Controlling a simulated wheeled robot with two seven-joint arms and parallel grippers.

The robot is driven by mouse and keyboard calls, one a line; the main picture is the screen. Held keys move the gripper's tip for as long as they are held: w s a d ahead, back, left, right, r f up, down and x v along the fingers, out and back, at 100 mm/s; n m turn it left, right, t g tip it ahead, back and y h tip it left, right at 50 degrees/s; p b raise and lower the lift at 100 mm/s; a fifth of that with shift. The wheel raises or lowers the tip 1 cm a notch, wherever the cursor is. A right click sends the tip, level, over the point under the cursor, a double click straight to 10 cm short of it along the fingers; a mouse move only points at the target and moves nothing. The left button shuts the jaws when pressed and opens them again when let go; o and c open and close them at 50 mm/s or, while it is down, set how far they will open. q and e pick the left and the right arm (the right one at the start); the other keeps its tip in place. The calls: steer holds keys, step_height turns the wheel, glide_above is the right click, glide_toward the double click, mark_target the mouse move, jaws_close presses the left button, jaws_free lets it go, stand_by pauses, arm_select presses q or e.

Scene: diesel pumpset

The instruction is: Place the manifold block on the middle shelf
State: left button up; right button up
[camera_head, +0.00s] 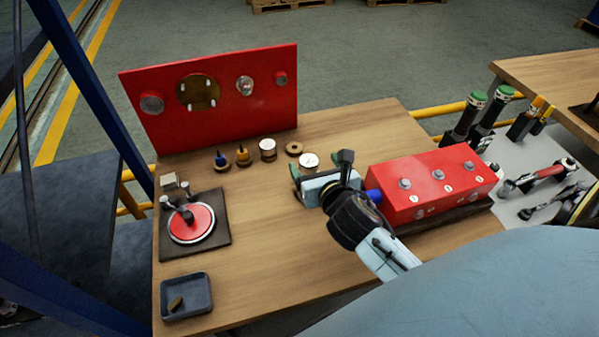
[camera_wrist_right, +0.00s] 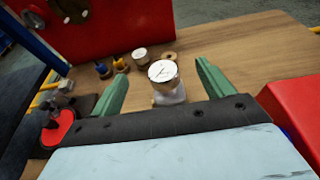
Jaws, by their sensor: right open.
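A red block (camera_head: 430,184) with bolts on top and small white labels lies on a dark base at the right of the wooden table; it looks like the manifold block, but I cannot be sure. Its edge also shows at the right of the wrist view (camera_wrist_right: 295,112). My right gripper (camera_head: 321,172) is open, left of the red block. In the wrist view its green fingers (camera_wrist_right: 162,66) stand apart, with a white-faced round gauge (camera_wrist_right: 163,72) appearing between them. I cannot tell whether they reach around it. No middle shelf can be made out. My left gripper is not in view.
A red upright panel (camera_head: 215,95) stands at the table's back. A dark plate with a red disc (camera_head: 190,222), a small tray (camera_head: 187,296) and several small round parts share the wooden table (camera_head: 270,260). Tools lie on a grey surface (camera_head: 510,207) at right. The table's front middle is clear.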

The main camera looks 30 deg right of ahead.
steer(key=f, duration=0.2)
steer(key=f+b, duration=0.1)
steer(key=f, duration=0.1)
steer(key=f+b, duration=0.1)
steer(key=f, duration=0.2)
steer(key=shift+s, duration=0.35)
steer(key=x, duration=0.2)
steer(key=shift+w+f, duration=0.25)
steer(key=b+x, duration=0.1)
steer(key=x, duration=0.4)
steer(key=shift+w, duration=0.1)
steer(key=c, duration=1.3)
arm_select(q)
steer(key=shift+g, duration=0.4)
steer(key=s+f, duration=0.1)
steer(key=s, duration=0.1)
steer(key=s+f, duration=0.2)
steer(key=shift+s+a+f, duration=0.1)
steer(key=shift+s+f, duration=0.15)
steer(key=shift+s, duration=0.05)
arm_select(e)
steer(key=shift+r, duration=0.1)
steer(key=shift+c, duration=1.3)
